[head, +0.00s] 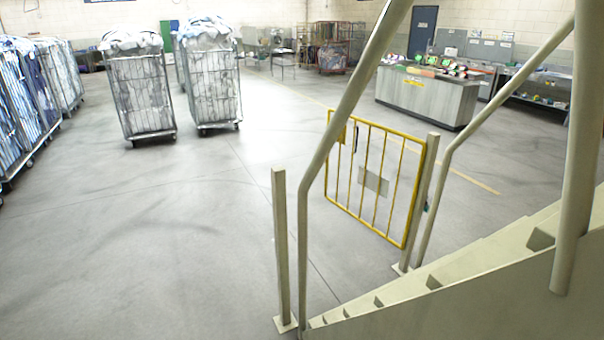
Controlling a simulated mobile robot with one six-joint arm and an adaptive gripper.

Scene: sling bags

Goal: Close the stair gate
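The yellow barred stair gate (374,180) stands open at the foot of the stairs (460,265). Its right edge is at the right gate post (425,190). Its free left end swings out over the floor, away from the stairs. A small grey plate hangs on its bars, and a small yellow piece shows near its upper left corner. The left gate post (281,245) stands apart from the gate, with a clear gap between them. My gripper is not in view.
Sloping handrails (335,130) rise from the stair foot to the upper right. Loaded cage trolleys (140,95) stand at the back left, with more along the left edge. A counter (425,98) stands at the back right. The floor at centre left is clear.

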